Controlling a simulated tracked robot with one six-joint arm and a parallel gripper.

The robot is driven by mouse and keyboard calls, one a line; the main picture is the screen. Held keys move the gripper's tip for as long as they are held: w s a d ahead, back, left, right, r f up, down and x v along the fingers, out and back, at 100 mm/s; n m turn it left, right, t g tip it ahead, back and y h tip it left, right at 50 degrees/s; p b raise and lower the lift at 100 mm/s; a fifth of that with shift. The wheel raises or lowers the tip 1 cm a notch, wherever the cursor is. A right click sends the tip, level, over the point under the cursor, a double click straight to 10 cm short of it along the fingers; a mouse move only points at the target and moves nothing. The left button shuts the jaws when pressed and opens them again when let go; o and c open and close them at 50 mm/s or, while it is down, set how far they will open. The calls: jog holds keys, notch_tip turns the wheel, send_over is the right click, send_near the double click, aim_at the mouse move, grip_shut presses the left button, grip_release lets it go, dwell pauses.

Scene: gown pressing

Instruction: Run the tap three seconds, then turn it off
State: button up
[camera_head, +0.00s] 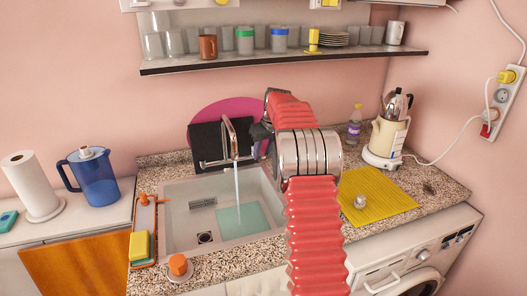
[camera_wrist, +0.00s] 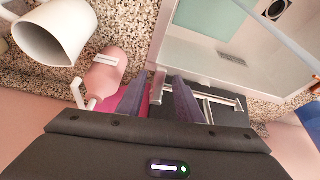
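The silver tap (camera_head: 230,138) stands at the back of the sink, and a thin stream of water (camera_head: 237,188) runs from its spout into the basin. In the wrist view, the tap's silver body (camera_wrist: 222,99) lies right of my fingers. My gripper (camera_head: 262,135) is just right of the tap in the head view, partly hidden behind my red arm. In the wrist view, my gripper's (camera_wrist: 160,98) dark purple fingers are apart, with a silver upright part of the tap (camera_wrist: 158,86) between them. I cannot tell whether they touch it.
The sink (camera_head: 180,222) holds a greenish mat (camera_head: 242,221). A pink bottle (camera_wrist: 107,72) and white cup (camera_wrist: 55,32) are close to my gripper in the wrist view. A yellow mat (camera_head: 385,192) and kettle (camera_head: 388,137) are right. A shelf (camera_head: 285,60) with cups hangs above.

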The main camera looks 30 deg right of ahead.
grip_shut()
jog(key=shift+a, duration=0.1)
dwell(0.5)
